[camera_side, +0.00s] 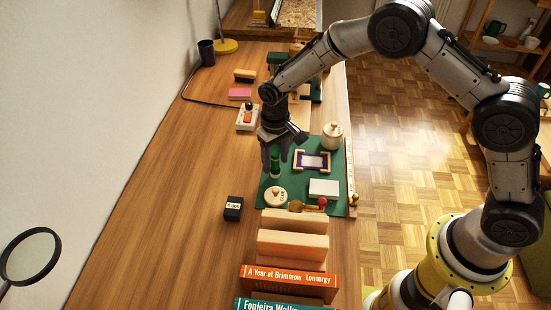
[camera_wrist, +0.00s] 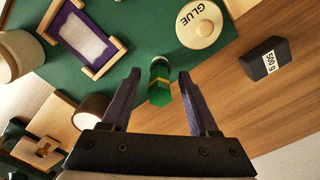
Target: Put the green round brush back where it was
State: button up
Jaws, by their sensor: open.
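The green round brush (camera_side: 275,168) stands upright near the left edge of the green mat (camera_side: 300,181) in the side view. My gripper (camera_side: 276,158) is above it, pointing down, with its dark fingers on either side of the brush's upper part. In the wrist view the brush (camera_wrist: 160,84) shows as a green handle with a yellowish band, between the two spread fingertips of my gripper (camera_wrist: 159,73). The gripper is open. I cannot tell whether either finger touches the brush.
The GLUE pot (camera_side: 275,197) stands close in front of the brush. A purple-lined wooden frame (camera_side: 312,161), a white block (camera_side: 324,187) and a wooden pot (camera_side: 333,135) are on the mat's right. A black 500 g weight (camera_side: 233,208) stands off the mat.

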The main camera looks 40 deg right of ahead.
jog(key=s+d+r+t, duration=0.1)
jog(key=s+d+r, duration=0.1)
jog(key=r, duration=0.8)
jog(key=s+d+r, duration=0.2)
jog(key=r, duration=0.8)
jog(key=s+d+r+t, duration=0.2)
jog(key=s+d+r, duration=0.3)
jog(key=s+r, duration=0.3)
jog(key=s+d+f+t, duration=0.1)
jog(key=s+d, duration=0.1)
jog(key=s, duration=0.7)
jog(key=s+d+t, duration=0.1)
jog(key=s+d, duration=0.1)
jog(key=s, duration=0.7)
jog(key=shift+s+f+t, duration=0.3)
jog(key=shift+f, duration=0.1)
